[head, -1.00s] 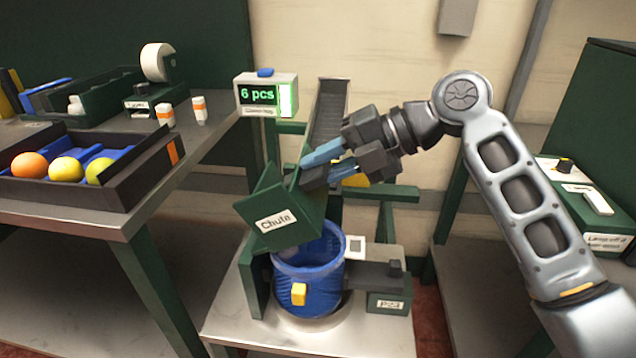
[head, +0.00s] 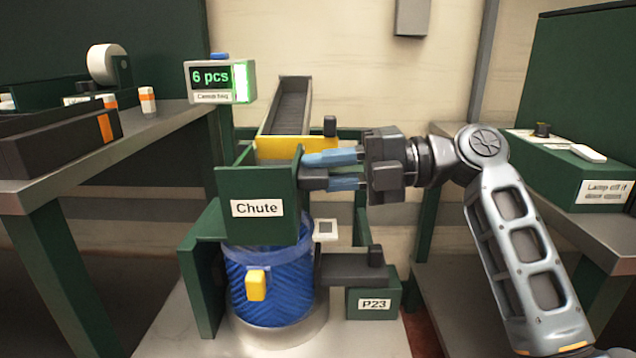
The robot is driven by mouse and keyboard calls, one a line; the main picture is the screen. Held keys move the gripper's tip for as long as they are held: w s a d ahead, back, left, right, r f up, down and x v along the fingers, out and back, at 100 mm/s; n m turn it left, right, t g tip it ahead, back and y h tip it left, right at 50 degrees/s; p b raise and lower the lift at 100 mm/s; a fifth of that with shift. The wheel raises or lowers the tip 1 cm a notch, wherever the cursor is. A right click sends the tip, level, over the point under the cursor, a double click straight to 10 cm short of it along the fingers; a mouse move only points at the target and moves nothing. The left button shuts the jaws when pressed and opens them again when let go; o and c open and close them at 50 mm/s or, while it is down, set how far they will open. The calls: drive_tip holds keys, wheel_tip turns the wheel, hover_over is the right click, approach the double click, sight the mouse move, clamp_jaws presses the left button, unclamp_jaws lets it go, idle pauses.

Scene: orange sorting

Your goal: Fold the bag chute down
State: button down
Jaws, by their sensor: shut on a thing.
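The green bag chute (head: 257,180), with a white "Chute" label, sits above the blue bag (head: 270,285). Its labelled face looks towards me and hides part of the bag's mouth. My gripper (head: 318,172) reaches in from the right at the chute's right side. Its blue fingers are shut on a dark part at that edge, which seems to be the chute's handle. The fingers hide most of the held part. The bag stands upright on a round plate, with a yellow clip (head: 256,285) on its front.
A dark sloping conveyor (head: 287,108) with a yellow end piece is behind the chute. A counter display (head: 220,80) reads "6 pcs". A green box labelled P23 (head: 373,304) is right of the bag. Tables stand left and right.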

drive_tip(key=shift+d+f+b, duration=0.15)
drive_tip(key=shift+f+b, duration=0.25)
drive_tip(key=shift+f, duration=0.25)
drive_tip(key=c, duration=1)
unclamp_jaws()
drive_tip(key=shift+c, duration=0.2)
drive_tip(key=shift+r, duration=0.1)
drive_tip(key=shift+d+r, duration=0.1)
drive_tip(key=shift+d, duration=0.05)
drive_tip(key=d+p, duration=0.1)
drive_tip(key=d, duration=0.6)
drive_tip(key=shift+s+d+r, duration=0.15)
drive_tip(key=shift+d+r, duration=0.05)
drive_tip(key=shift+r, duration=0.15)
